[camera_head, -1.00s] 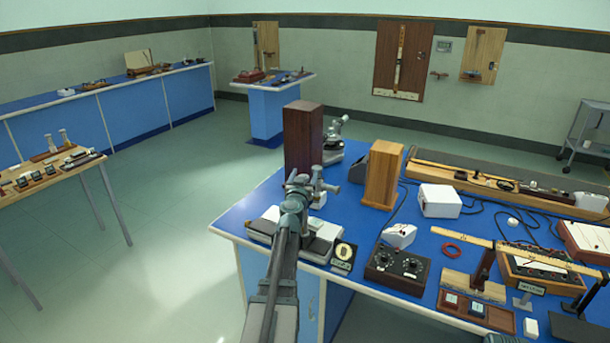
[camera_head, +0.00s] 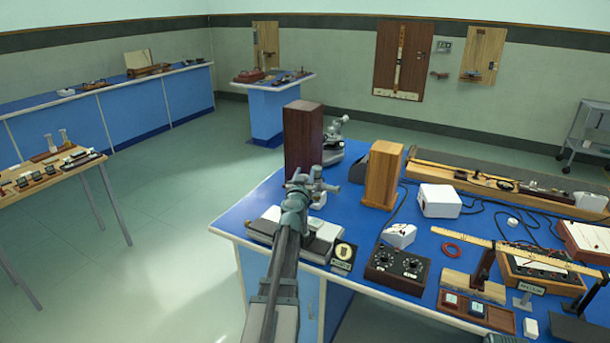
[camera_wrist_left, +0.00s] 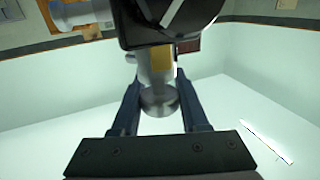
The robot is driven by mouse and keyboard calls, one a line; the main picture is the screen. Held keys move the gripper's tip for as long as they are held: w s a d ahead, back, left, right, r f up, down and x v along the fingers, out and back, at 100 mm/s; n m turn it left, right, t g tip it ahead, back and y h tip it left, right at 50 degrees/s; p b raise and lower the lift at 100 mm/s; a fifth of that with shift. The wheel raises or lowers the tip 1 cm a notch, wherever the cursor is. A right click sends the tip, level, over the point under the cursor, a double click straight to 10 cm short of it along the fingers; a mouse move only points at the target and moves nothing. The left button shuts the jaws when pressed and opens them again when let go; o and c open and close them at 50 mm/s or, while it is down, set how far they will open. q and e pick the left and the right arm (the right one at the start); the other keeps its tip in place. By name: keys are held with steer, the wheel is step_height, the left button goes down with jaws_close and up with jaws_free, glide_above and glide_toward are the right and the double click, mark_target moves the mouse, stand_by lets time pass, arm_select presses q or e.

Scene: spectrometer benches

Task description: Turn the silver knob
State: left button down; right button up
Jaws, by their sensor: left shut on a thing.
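The silver knob (camera_wrist_left: 160,101) is a short round cylinder below a dark instrument body in the left wrist view. The two fingers of my left gripper (camera_wrist_left: 160,103) stand on either side of it and are shut on it. In the head view my left gripper (camera_head: 302,184) reaches over the instrument with the pale base (camera_head: 325,240) at the near left of the blue bench. My arm and gripper hide the knob there. My right gripper is not in view.
A tall dark wooden box (camera_head: 303,140) stands just behind my left gripper, with a microscope (camera_head: 335,142) beside it. Open floor lies left of the bench.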

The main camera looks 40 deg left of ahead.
arm_select(q)
steer(key=shift+s+a+n+g+y, duration=0.15)
steer(key=shift+n+g+y, duration=0.65)
steer(key=shift+y, duration=0.15)
steer(key=shift+s+a+n+g+y, duration=0.1)
steer(key=shift+a+n+g+y, duration=0.05)
steer(key=shift+n+g+y, duration=0.75)
steer(key=shift+c, duration=2.2)
jaws_free()
steer(key=v, duration=1.3)
steer(key=shift+s+d, duration=0.25)
steer(key=shift+s, duration=0.1)
